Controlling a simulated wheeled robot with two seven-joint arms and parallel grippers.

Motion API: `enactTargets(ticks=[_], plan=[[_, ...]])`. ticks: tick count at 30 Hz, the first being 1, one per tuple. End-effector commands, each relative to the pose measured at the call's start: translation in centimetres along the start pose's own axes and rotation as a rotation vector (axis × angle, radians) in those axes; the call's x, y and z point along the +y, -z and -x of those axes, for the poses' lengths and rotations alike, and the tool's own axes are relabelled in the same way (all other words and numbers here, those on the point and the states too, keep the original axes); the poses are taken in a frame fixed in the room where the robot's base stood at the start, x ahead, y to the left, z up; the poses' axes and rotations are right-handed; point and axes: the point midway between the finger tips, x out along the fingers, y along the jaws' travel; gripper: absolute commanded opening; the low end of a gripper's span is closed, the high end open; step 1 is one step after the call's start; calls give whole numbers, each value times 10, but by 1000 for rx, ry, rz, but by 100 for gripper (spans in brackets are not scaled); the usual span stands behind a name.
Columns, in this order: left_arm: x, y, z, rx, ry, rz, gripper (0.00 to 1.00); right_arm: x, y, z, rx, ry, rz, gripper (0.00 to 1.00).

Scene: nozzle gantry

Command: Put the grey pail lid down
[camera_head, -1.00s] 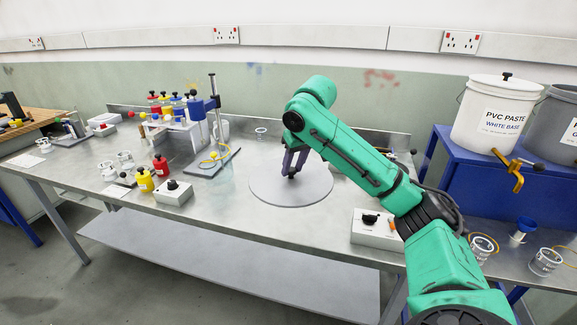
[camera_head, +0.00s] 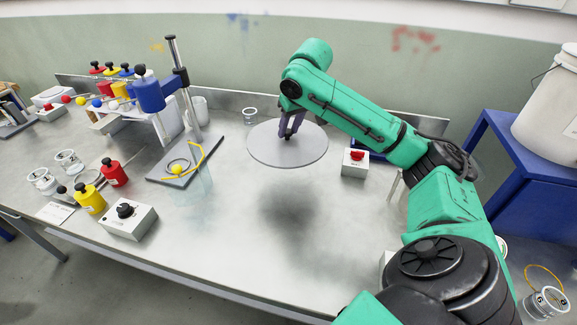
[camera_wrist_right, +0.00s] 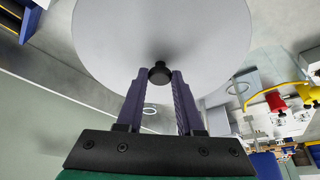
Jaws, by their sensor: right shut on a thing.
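The grey pail lid (camera_head: 262,150) is a flat round disc with a small black knob, held roughly level above the metal bench. A dark soft shadow lies on the bench below and in front of it, apart from the disc. My right gripper (camera_head: 290,134) is shut on the lid's knob from above. In the right wrist view, the lid (camera_wrist_right: 160,25) spreads out beyond the fingers, and its black knob (camera_wrist_right: 159,75) sits between the fingertips (camera_wrist_right: 158,82). My left gripper is not in view.
The bench (camera_head: 250,260) is bare below and in front of the lid. A box with a red button (camera_head: 355,162) stands right of it, a clear cup (camera_head: 250,116) behind.

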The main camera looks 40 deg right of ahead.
Motion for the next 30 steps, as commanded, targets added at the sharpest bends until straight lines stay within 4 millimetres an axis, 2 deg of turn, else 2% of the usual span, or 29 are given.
enactTargets(ticks=[1, 3, 7, 12, 16, 18, 23, 24, 26, 30], plan=[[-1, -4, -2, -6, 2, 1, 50, 2, -9, -18, -7, -5, 0, 0], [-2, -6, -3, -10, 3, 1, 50, 1, -17, -38, -6, -4, -1, 0], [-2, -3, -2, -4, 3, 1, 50, 1, -31, -73, -3, -2, 0, 0], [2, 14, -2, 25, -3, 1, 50, 1, -41, -98, -1, -1, -2, 0], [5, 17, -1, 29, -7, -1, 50, 0, -50, -122, -1, 1, -1, 0], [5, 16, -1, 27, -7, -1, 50, 1, -53, -128, 2, 0, -1, 0], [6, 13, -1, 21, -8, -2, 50, 1, -53, -129, 3, 0, -1, 0], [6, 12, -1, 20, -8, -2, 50, 1, -53, -129, 2, 0, -1, 44], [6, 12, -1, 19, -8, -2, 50, 1, -53, -129, 2, 0, -1, 66], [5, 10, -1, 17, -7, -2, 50, 0, -53, -129, 1, 0, -1, 66]])
